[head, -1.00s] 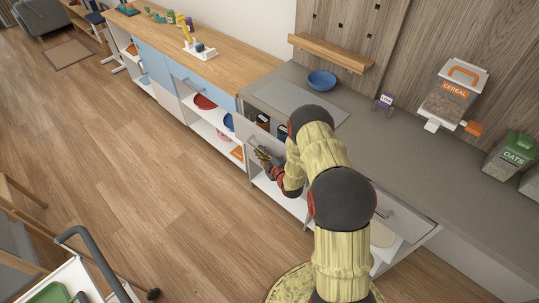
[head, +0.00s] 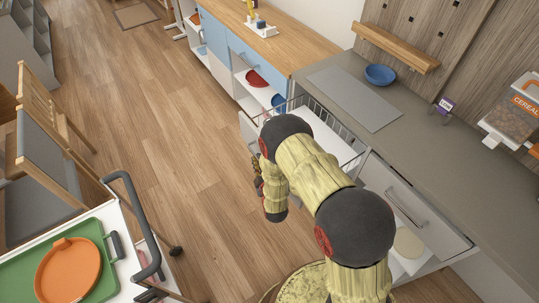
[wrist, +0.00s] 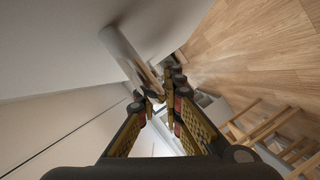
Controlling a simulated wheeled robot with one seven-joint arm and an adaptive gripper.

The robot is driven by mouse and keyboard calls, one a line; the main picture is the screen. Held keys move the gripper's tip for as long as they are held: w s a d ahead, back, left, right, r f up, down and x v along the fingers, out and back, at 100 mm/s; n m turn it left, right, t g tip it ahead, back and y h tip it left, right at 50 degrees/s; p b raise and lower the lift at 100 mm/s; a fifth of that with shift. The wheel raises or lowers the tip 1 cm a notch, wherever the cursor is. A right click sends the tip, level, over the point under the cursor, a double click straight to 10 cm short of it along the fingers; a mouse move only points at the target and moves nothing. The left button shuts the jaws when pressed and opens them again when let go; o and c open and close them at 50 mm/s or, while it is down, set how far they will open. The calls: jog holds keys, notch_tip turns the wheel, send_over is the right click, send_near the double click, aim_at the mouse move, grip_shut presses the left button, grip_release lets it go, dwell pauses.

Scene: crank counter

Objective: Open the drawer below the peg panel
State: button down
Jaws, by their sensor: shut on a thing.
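The drawer (head: 327,136) below the peg panel (head: 450,40) stands pulled well out from under the grey counter. It has a pale inside and wire sides. Part of its front panel (head: 247,130) shows at the left, and my arm hides the rest. In the wrist view, its bar handle (wrist: 124,52) runs down between my fingers. My gripper (wrist: 161,98) is shut on this handle. In the head view my gripper (head: 259,183) is on the floor side of the drawer, partly hidden by my arm.
Another drawer front (head: 415,205) with a handle is at the right. A blue bowl (head: 380,74) and a grey mat (head: 355,96) lie on the counter. A trolley with a green tray (head: 105,235) and an orange plate (head: 68,270) stands at the lower left, near chairs (head: 45,150).

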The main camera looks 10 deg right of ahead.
jog(key=shift+s+a+f, duration=0.1)
jog(key=shift+s+a, duration=0.1)
jog(key=shift+a, duration=0.3)
jog(key=shift+s+a, duration=0.15)
jog(key=shift+a, duration=0.3)
jog(key=c, duration=1.9)
grip_release()
jog(key=shift+a, duration=0.15)
jog(key=shift+s, duration=0.1)
jog(key=v, duration=1.1)
jog(key=shift+s+r, duration=0.2)
jog(key=shift+s, duration=0.15)
